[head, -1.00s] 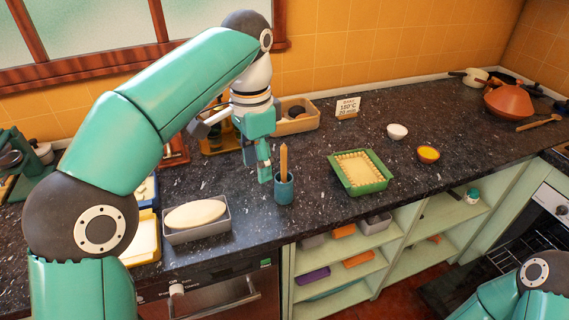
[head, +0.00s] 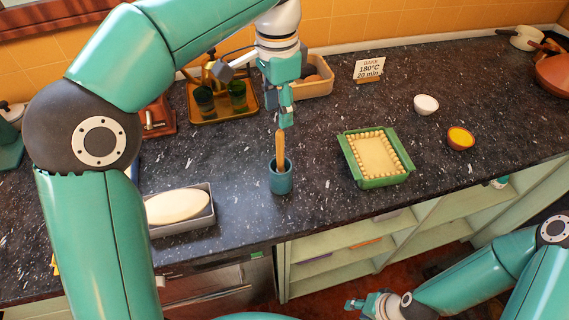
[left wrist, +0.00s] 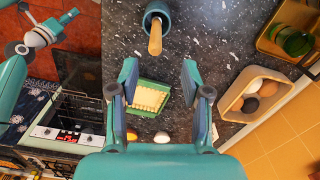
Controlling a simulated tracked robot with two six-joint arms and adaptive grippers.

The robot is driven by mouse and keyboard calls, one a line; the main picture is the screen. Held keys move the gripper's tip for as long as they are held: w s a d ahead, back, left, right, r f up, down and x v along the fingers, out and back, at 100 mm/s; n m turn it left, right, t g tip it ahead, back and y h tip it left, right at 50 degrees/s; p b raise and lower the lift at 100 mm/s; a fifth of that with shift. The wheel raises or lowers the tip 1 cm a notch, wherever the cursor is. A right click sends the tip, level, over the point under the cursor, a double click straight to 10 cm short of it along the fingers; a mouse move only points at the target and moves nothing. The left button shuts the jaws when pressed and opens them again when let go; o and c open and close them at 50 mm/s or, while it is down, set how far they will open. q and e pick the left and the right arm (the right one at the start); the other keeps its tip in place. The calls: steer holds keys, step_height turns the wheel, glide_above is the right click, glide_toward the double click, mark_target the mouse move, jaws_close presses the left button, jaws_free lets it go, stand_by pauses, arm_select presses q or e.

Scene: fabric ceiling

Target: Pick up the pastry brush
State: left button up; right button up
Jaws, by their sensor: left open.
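A wooden handle, taken as the pastry brush (head: 280,150), stands upright in a small blue cup (head: 281,183); its lower end is hidden in the cup. The left wrist view shows the handle (left wrist: 155,38) and the cup (left wrist: 152,9) beyond the fingertips, near the top edge. My left gripper (head: 286,118) is just above and behind the handle's top in the head view. My right gripper (head: 362,304) is low at the bottom edge, too small to read.
A green baking dish (head: 354,160) with pastry stands right of the cup, and a grey tin (head: 207,220) with dough at left. Behind are a tray (head: 195,111) with green cups and a wooden box (head: 316,90). Counter around the cup is clear.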

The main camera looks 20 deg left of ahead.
mark_target(281, 148)
arm_select(q)
step_height(281, 148, down, 6)
steer(key=shift+s+a+r, duration=0.1)
steer(key=shift+s+a, duration=0.05)
steer(key=shift+d+f, duration=0.2)
steer(key=shift+f, duration=1.15)
steer(key=shift+d+f, duration=0.2)
steer(key=shift+f, duration=1.1)
jaws_close()
